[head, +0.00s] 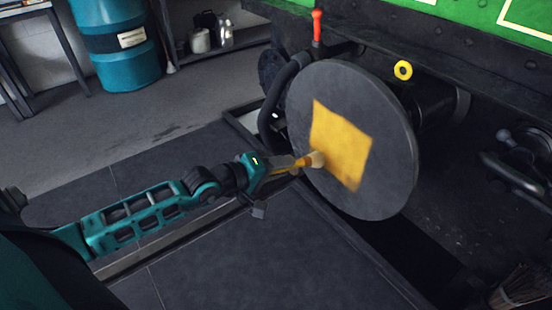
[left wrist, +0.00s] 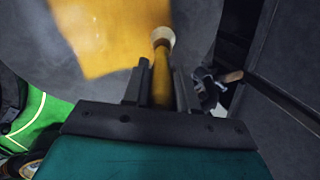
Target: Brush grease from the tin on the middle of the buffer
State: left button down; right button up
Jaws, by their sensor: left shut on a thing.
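The buffer (head: 397,170) is a large round dark-grey disc on the front of the green vehicle. A yellow grease patch (head: 343,140) covers its middle, roughly square; the patch also shows in the left wrist view (left wrist: 105,35). My left gripper (head: 288,165) is shut on the brush (head: 303,163), whose yellow handle (left wrist: 160,82) runs between the fingers. The pale bristles (left wrist: 163,37) are at the lower left edge of the patch, touching or very near the disc. The grease tin is not clearly identifiable. My right gripper is not in view.
A hooked coupling (head: 520,170) is at the right, with a bundle of bristles (head: 522,285) below. A teal barrel (head: 117,45) stands at the back left. The floor at left is clear.

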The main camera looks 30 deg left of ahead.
pick_arm(q)
jog(key=s+d+p, duration=0.4)
jog(key=d+p, duration=0.2)
jog(key=d, duration=0.5)
jog(key=shift+s+d+p, duration=0.25)
jog(key=shift+d+p, duration=0.05)
jog(key=shift+p, duration=0.05)
dwell(0.6)
jog(key=shift+a, duration=0.1)
